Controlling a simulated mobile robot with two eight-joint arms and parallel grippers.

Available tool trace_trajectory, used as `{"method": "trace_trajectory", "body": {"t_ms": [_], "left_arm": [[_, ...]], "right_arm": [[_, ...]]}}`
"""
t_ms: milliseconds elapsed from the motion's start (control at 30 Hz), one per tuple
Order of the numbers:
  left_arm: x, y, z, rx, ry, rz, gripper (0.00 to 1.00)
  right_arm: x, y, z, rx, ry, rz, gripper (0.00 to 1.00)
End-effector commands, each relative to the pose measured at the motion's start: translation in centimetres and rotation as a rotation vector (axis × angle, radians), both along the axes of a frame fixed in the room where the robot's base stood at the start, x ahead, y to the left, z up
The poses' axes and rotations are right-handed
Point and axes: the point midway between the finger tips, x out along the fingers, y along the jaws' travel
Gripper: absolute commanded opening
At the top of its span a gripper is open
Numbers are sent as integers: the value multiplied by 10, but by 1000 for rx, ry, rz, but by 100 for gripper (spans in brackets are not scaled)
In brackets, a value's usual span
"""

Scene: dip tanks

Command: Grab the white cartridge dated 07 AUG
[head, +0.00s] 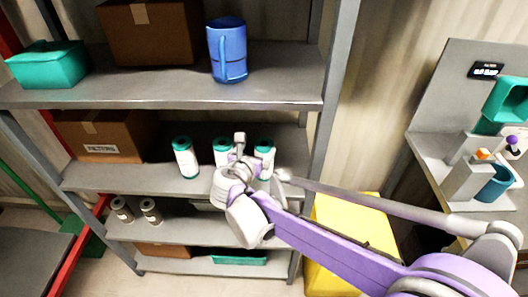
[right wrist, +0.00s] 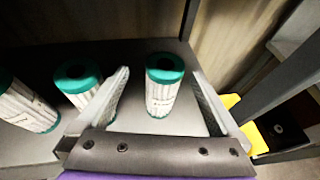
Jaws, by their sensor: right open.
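Three white cartridges with green end caps stand in a row on the middle shelf: the left one (head: 186,158), the middle one (head: 221,150) and the right one (head: 266,158). In the right wrist view the right cartridge (right wrist: 162,88) stands upright between the spread fingers of my right gripper (right wrist: 165,100), which is open. The middle cartridge (right wrist: 78,82) is just outside the left finger, and the left cartridge (right wrist: 25,105) is further left. Their date labels are too small to read. My right gripper (head: 250,160) partly covers the row in the head view. My left gripper is not in view.
Two greyish cartridges (head: 136,210) stand on the shelf below. A box marked FILTERS (head: 100,138) is left on the middle shelf. A blue jug (head: 227,50) and a green bin (head: 48,65) are on the shelf above. A grey shelf post (head: 333,90) stands close on the right.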

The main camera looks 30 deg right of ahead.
Motion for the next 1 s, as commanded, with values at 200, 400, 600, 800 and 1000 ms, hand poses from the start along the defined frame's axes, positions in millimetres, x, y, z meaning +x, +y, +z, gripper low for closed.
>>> {"method": "trace_trajectory", "body": {"t_ms": [200,400,600,800,1000], "left_arm": [[-1,0,-2,0,2,0,0],[0,0,-1,0,1,0,0],[3,0,7,0,-5,0,0],[3,0,8,0,-6,0,0],[3,0,8,0,-6,0,0]], "right_arm": [[22,-24,-17,-2,3,-3,100],[31,-34,-22,-1,3,-1,100],[47,-57,-31,0,0,-4,100],[60,-68,-40,1,2,-2,100],[60,-68,-41,1,2,-1,100]]}}
